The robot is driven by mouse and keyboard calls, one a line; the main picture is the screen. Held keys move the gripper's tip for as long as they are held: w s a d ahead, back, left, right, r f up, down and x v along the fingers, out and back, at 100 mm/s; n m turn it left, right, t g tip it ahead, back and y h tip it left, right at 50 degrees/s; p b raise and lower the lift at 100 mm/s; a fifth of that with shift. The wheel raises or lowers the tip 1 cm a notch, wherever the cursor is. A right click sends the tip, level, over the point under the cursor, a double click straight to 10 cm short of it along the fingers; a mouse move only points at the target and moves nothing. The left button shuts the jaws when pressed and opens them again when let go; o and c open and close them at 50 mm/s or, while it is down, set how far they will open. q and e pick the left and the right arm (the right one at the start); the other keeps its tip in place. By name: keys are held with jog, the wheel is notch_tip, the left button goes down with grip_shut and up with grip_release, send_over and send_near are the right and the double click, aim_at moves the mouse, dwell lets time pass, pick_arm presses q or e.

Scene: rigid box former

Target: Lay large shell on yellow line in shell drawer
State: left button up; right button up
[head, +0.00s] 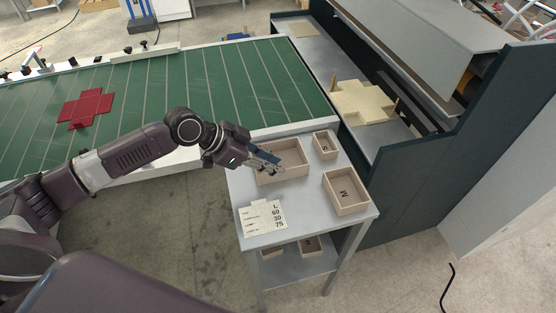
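A large open-top tan box (297,153) sits at the back left of a grey side table. It is the largest of the boxes there, and its marking, if any, is hidden. My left gripper (272,164) reaches in from the left, with its blue-grey fingers over the box's left part. Whether the fingers grip a wall or hang free is too small to tell. A smaller box marked M (344,191) and a small one marked S (324,146) stand to its right. I see no yellow line and cannot make out a shell drawer. My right gripper is out of view.
A card (263,218) reading L, 60, 30, 75 lies on the table (300,222); more boxes stand on its lower shelf. A green conveyor (185,92) bears a red cross-shaped sheet (86,108). A dark machine (420,165) at right holds a cream cross-shaped sheet (365,102).

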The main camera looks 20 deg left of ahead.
pick_arm(q)
jog(key=p+x, duration=0.1)
jog(key=x, duration=0.2)
jog(key=shift+d+f, duration=0.1)
jog(key=shift+d, duration=0.25)
jog(key=shift+w+d+f, duration=0.1)
jog(key=shift+d+f, duration=0.05)
jog(key=shift+f, duration=0.2)
grip_shut()
